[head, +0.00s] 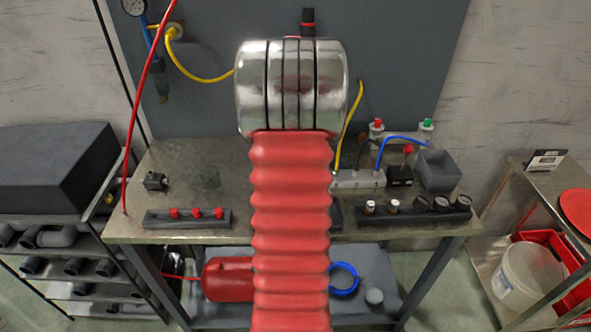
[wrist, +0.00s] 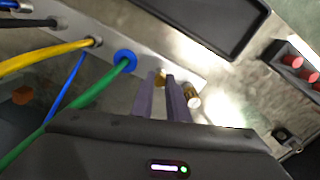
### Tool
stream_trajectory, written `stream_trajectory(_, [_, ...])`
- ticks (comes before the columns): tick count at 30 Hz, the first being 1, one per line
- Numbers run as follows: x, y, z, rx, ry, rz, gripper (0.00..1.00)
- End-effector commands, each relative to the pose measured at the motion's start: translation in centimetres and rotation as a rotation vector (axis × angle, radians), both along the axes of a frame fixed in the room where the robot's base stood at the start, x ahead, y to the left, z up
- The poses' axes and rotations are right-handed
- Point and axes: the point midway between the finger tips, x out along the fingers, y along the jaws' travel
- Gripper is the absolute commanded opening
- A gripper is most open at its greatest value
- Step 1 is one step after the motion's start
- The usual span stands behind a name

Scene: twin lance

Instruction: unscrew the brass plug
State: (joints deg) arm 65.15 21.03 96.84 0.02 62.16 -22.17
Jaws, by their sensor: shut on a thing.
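In the wrist view my gripper (wrist: 161,77) reaches down to a pale metal block (wrist: 185,62) with hoses on it. Its two narrow grey fingers are close together, with the small brass plug (wrist: 160,80) between their tips. Most of the plug is hidden by the fingers. A second brass-coloured cylinder (wrist: 192,96) lies just right of the right finger, apart from the plug. In the head view my red ribbed arm covers the gripper and plug; part of the block (head: 357,180) shows to its right.
Left of the plug, a green hose (wrist: 98,92) in a blue fitting and a yellow hose (wrist: 48,55) leave the block. A black tray (wrist: 200,20) lies beyond it. A red-knobbed strip (head: 187,217) and a gauge strip (head: 415,208) stand on the bench (head: 225,155).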

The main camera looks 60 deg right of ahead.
Motion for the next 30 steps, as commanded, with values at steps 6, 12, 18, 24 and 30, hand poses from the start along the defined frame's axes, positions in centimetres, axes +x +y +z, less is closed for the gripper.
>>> stream_trajectory(6, [0.05, -0.17, 0.08, -0.005, -0.002, 0.163, 0.0])
stream_trajectory(12, [0.0, -0.19, 0.09, -0.006, -0.002, 0.314, 0.0])
stream_trajectory(18, [-0.05, -0.2, 0.11, -0.006, 0.0, 0.465, 0.0])
stream_trajectory(24, [-0.11, -0.21, 0.11, -0.005, 0.0, 0.61, 0.0])
stream_trajectory(30, [-0.16, -0.21, 0.11, -0.005, 0.0, 0.653, 0.0])
